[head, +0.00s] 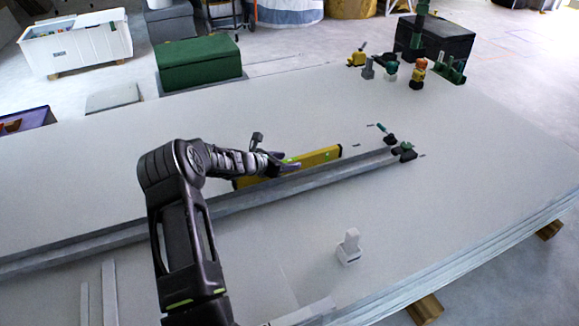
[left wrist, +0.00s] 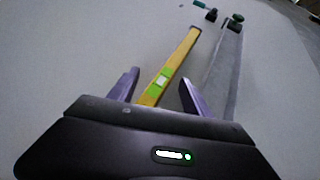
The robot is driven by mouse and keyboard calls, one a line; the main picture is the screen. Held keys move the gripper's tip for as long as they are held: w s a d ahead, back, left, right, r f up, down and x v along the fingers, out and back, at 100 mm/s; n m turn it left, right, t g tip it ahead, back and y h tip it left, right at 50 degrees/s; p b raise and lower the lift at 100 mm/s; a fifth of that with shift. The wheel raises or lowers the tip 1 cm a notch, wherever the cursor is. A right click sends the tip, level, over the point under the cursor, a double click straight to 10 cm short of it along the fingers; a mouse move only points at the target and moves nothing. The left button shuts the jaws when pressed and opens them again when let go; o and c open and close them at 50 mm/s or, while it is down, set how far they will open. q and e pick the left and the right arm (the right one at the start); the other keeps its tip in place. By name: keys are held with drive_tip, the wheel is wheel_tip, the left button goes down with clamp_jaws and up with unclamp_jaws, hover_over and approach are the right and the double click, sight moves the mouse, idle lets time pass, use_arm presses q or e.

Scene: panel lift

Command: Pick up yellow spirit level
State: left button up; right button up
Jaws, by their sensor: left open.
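The yellow spirit level (head: 317,157) lies on the pale panel stack (head: 300,113), along the far side of a long grey metal rail (head: 335,170). My left gripper (head: 287,166) is over the level's middle and hides part of it in the head view. In the left wrist view the level (left wrist: 172,70), with a green vial window, runs between the two purple fingers of my left gripper (left wrist: 160,92). The fingers are apart, one on each side of it. I cannot tell whether they touch it. My right gripper is not in view.
The rail (left wrist: 225,65) runs close to the level's right in the wrist view. Small green-handled tools (head: 404,151) are at the rail's far end. A small white block-like object (head: 349,246) stands nearer. Several small tools and clamps (head: 417,75) stand at the back right.

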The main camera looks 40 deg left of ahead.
use_arm(q)
drive_tip(key=shift+c, duration=0.4)
clamp_jaws()
idle(0.4)
